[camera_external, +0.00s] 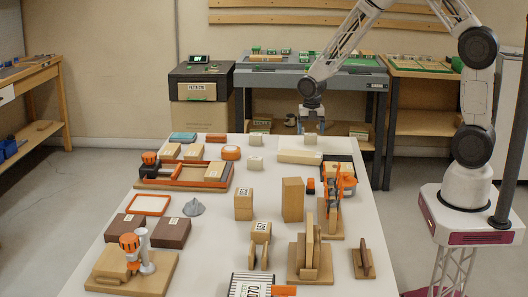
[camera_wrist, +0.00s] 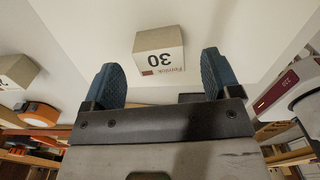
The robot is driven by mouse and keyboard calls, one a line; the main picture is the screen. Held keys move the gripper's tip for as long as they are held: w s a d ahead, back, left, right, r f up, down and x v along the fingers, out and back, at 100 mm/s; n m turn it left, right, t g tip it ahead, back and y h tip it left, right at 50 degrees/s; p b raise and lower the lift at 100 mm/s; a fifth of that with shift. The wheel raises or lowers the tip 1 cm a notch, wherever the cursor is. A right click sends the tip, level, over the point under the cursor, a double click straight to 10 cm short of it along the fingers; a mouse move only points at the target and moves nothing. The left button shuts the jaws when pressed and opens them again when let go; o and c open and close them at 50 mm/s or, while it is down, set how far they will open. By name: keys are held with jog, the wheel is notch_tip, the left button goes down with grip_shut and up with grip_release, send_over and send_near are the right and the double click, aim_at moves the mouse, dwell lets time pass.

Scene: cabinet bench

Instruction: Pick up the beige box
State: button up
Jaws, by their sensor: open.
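A small beige box (camera_external: 311,139) stands on the white table below my gripper (camera_external: 311,122) in the external view. In the wrist view the beige box (camera_wrist: 158,42) shows a label reading 30 and lies beyond the two blue fingertips, between their lines. My gripper (camera_wrist: 160,75) is open and empty, with the box apart from the fingers. Two other small beige boxes (camera_external: 256,163) (camera_external: 256,139) stand to the left; one beige box (camera_wrist: 16,72) also shows at the wrist view's left edge.
A long cream block (camera_external: 299,157) lies just in front of the box. An orange tape roll (camera_external: 230,153) sits to the left. A tall brown block (camera_external: 292,199) and an orange-handled clamp (camera_external: 341,178) stand nearer the front. Bare white table lies between the small boxes.

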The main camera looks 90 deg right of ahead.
aim_at(311, 134)
jog(key=shift+a+f, duration=0.1)
jog(key=shift+f, duration=1.7)
jog(key=c, duration=1.1)
jog(key=shift+o, duration=0.2)
jog(key=shift+r, duration=0.15)
jog(key=shift+r, duration=0.85)
jog(key=shift+s+a+r, duration=0.1)
jog(key=shift+s+r, duration=0.15)
jog(key=shift+r, duration=0.6)
jog(key=s+a, duration=0.2)
jog(key=s, duration=0.2)
jog(key=s+a+r, duration=0.1)
jog(key=s+a, duration=0.1)
jog(key=s, duration=0.3)
jog(key=s+a, duration=0.3)
jog(key=s, duration=0.1)
jog(key=shift+s+r, duration=0.2)
jog(key=shift+s, duration=0.2)
